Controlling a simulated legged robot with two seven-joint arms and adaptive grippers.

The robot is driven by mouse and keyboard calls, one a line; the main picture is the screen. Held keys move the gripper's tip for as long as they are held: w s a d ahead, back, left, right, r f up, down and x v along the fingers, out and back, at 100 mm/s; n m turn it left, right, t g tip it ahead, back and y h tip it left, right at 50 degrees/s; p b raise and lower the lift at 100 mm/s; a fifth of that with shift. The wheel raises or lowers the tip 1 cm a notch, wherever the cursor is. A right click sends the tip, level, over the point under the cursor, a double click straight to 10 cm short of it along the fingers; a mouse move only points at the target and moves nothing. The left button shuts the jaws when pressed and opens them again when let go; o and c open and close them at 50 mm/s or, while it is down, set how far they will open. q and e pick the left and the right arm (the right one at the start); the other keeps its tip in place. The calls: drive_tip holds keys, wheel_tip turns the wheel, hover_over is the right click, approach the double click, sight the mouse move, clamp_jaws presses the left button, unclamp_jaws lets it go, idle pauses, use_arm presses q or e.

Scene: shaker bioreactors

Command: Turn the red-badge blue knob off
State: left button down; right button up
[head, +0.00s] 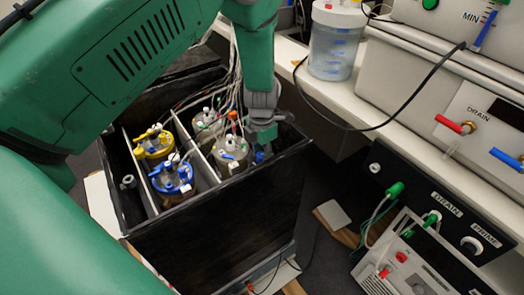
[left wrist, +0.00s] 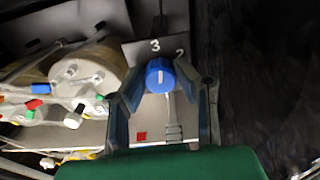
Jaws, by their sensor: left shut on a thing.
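The blue knob (left wrist: 160,75) has a white pointer line and sits on a grey panel marked 3 and 2. My right gripper is not in view.
The black box (head: 215,240) holds several bottles, with yellow-topped (head: 153,144) and blue-topped (head: 172,176) ones at left. Tubes run close beside my left gripper. A white bench edge (head: 400,140) with drain panels stands to the right.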

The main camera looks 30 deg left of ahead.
use_arm(q)
drive_tip(key=m+p, duration=0.1)
drive_tip(key=m, duration=0.1)
drive_tip(key=shift+s+m, duration=0.2)
drive_tip(key=shift+m, duration=0.2)
drive_tip(key=m+p, duration=0.2)
drive_tip(key=m, duration=0.2)
drive_tip(key=shift+f, duration=0.1)
drive_tip(key=m+p, duration=0.1)
drive_tip(key=m, duration=0.8)
drive_tip(key=shift+m+p, duration=0.3)
drive_tip(key=shift+p, duration=0.1)
drive_tip(key=m, duration=0.4)
drive_tip(key=shift+w, duration=0.1)
drive_tip(key=m, duration=0.5)
drive_tip(key=shift+p, duration=0.3)
drive_tip(key=m, duration=0.4)
drive_tip(key=shift+w, duration=0.1)
drive_tip(key=shift+m, duration=2.2)
drive_tip(key=shift+w, duration=0.1)
